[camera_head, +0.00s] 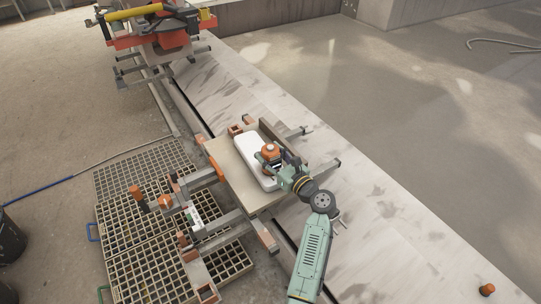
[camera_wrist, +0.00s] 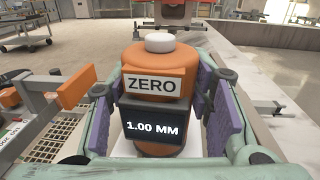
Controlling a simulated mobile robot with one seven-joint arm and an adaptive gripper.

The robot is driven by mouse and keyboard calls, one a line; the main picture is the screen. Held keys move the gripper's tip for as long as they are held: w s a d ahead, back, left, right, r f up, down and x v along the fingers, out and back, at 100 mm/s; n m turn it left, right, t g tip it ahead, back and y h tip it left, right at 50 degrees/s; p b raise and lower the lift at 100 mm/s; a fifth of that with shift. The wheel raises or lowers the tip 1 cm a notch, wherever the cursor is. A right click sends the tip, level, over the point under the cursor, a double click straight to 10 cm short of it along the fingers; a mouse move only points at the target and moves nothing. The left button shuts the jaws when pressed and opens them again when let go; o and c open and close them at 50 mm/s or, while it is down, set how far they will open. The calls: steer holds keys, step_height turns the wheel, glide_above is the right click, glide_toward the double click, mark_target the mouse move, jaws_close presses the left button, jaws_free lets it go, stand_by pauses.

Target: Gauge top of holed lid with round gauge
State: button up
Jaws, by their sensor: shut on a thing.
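My gripper (camera_head: 273,155) is shut on the round gauge (camera_head: 270,148), an upright orange cylinder. The wrist view shows the gauge (camera_wrist: 160,62) between the purple pads of my gripper (camera_wrist: 162,105). It has a white knob on top, a "ZERO" label and a dark display reading "1.00 MM". In the head view the gauge is over a white, round-cornered slab (camera_head: 246,146) lying on a beige board. No hole shows in the slab, so I cannot tell whether it is the holed lid. The gauge's underside is hidden, and I cannot tell whether it touches the slab.
The beige board (camera_head: 226,157) rests on a metal clamping frame (camera_head: 215,228). Floor grates (camera_head: 135,215) lie to the left. An orange machine (camera_head: 165,40) stands at the back left. A pale stone slab (camera_head: 380,215) runs along the right, mostly clear.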

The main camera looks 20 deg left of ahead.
steer(key=o, duration=1.2)
steer(key=shift+c, duration=0.2)
steer(key=shift+d, duration=0.15)
steer(key=v, duration=1.2)
